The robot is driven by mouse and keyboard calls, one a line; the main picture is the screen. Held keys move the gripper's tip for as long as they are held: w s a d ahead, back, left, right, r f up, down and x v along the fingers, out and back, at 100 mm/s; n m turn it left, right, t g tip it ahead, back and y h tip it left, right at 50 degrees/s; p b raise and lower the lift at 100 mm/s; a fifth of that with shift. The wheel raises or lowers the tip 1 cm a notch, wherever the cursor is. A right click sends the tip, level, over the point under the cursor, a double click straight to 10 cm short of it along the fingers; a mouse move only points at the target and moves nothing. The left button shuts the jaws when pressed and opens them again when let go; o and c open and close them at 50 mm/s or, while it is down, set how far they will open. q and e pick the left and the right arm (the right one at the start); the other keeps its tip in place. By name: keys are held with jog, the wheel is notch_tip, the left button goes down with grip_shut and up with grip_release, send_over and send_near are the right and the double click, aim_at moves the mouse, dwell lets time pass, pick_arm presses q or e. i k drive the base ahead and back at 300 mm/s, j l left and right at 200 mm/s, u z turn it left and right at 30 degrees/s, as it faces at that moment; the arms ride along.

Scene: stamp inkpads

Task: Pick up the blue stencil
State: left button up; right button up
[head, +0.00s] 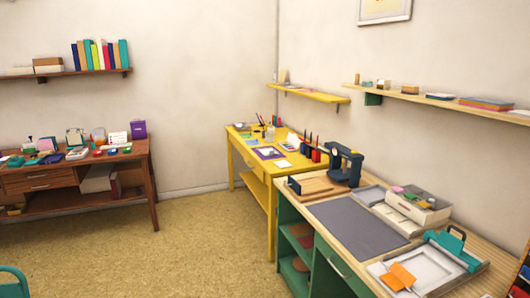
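I cannot pick out a blue stencil for certain at this distance. A small flat blue item (440,96) lies on the long right wall shelf, but I cannot tell what it is. A teal piece with a handle (452,245) stands on a grey tray (428,264) at the right of the near workbench. Several small items, some teal or blue, sit on the brown desk (135,151) at the left, too small to name. Neither of my grippers is in view.
The near workbench (455,223) has a dark grey mat (357,228), a dark blue press (345,163) and orange pieces (398,276). A yellow table (240,151) stands in the corner. Open floor (185,240) lies between desk and workbench. A teal curved frame (14,278) shows lower left.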

aim_at(251, 141)
jog(key=i+j+u, duration=0.1)
jog(key=i+u, duration=0.35)
jog(key=i, duration=6.75)
jog(key=i+z, duration=0.2)
jog(key=z, duration=0.2)
jog(key=i+z, duration=0.15)
jog(key=z, duration=0.25)
jog(key=i+j+z, duration=0.2)
jog(key=z, duration=0.2)
jog(key=i+j+z, duration=0.15)
jog(key=z, duration=0.25)
